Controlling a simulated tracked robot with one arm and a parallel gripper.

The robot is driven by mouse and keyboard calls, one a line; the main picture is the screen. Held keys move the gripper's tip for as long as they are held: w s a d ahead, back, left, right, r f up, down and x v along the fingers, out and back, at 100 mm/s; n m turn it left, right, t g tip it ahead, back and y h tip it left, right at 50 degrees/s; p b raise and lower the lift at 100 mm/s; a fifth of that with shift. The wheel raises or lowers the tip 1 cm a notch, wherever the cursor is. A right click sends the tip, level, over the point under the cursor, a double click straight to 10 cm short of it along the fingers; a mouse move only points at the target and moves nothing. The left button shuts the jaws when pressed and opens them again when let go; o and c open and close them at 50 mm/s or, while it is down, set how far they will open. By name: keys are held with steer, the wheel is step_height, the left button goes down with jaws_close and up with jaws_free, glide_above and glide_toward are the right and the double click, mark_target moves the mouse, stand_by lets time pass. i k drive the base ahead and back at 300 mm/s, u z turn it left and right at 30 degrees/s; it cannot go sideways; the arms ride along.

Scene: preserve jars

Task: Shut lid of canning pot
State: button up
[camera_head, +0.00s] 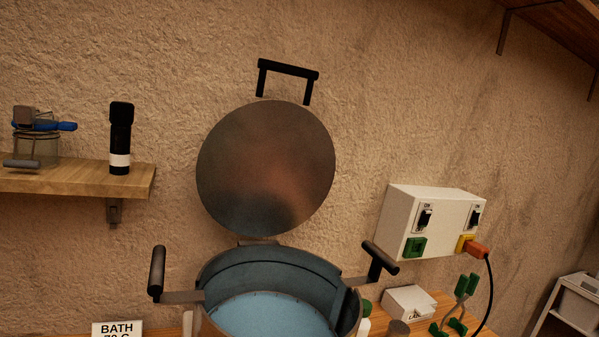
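The canning pot (270,268) stands low in the middle of the view, with black side handles and light blue water or a blue floor inside. Its round metal lid (266,168) stands open, raised upright behind the pot near the wall. A black handle (288,70) shows above the lid's upper edge. The lower front of the pot is cut off by the picture's edge. My gripper is not in view.
A wooden shelf (75,177) at left holds a glass jar (36,148) and a black bottle (120,140). A white switch box (432,222) with an orange plug (477,250) is at right. A "BATH" sign (117,329) stands lower left. Green tongs (462,300) are lower right.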

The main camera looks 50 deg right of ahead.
mark_target(264, 170)
steer(key=z, duration=0.7)
steer(key=k, duration=1.05)
steer(key=z, duration=0.25)
steer(key=i, duration=1)
steer(key=z, duration=0.05)
